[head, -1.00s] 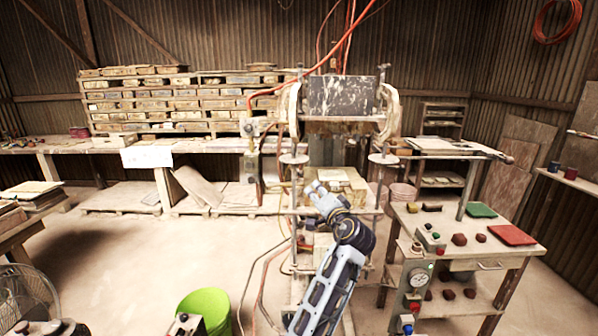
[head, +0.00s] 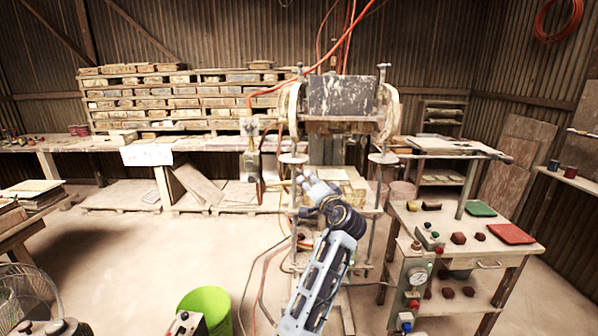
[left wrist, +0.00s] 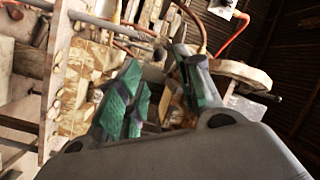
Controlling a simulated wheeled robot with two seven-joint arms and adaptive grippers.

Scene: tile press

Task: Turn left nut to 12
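The tile press (head: 341,97) stands in the middle of the head view, with a pale round disc (head: 292,158) on its left post and a matching disc (head: 384,158) on its right post. The left nut is too small to single out, and I cannot read any mark of 12. My left gripper (head: 304,181) is just below and right of the left disc, in front of the press bed. In the left wrist view its green-padded fingers (left wrist: 158,75) are apart with nothing clearly held between them. A pale disc (left wrist: 243,74) with a rod shows beyond the right finger.
A work table (head: 455,226) with red and green tiles stands at the right, with a gauge and control box (head: 416,278) at its front. A green bucket (head: 207,306) is on the floor at lower left. Hoses run over the floor left of the press.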

